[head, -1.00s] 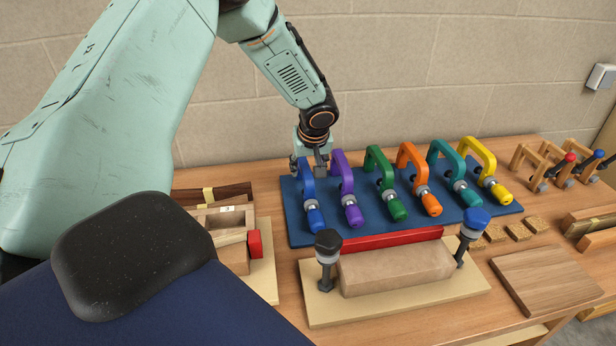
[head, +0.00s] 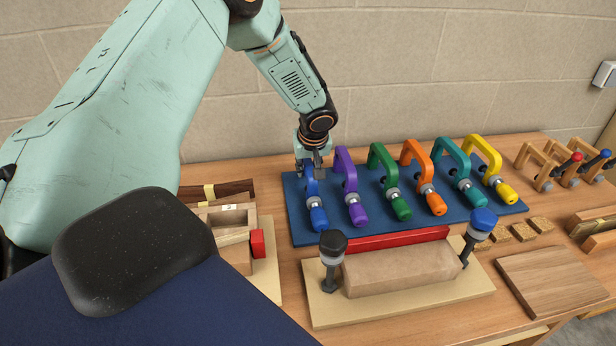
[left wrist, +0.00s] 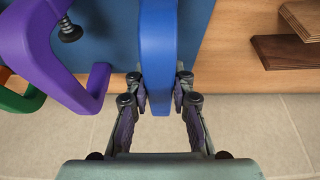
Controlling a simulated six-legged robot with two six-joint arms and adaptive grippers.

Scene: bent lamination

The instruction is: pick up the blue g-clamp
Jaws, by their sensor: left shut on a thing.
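The blue g-clamp (head: 314,205) is at the left end of a row of coloured clamps on a dark blue mat (head: 300,231). My left gripper (head: 311,170) is at the upper part of its frame and hides part of it. In the left wrist view the blue clamp's frame (left wrist: 158,60) runs between the two fingers of my left gripper (left wrist: 160,98), which are shut on it. The clamp still appears in its place in the row; I cannot tell whether it touches the mat. My right gripper is not in view.
The purple clamp (head: 349,190) stands close to the right, with green (head: 384,180), orange, teal and yellow clamps beyond. A wood block (head: 400,270) with two upright clamps stands in front. A wooden assembly (head: 232,235) lies to the left. The wall is close behind.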

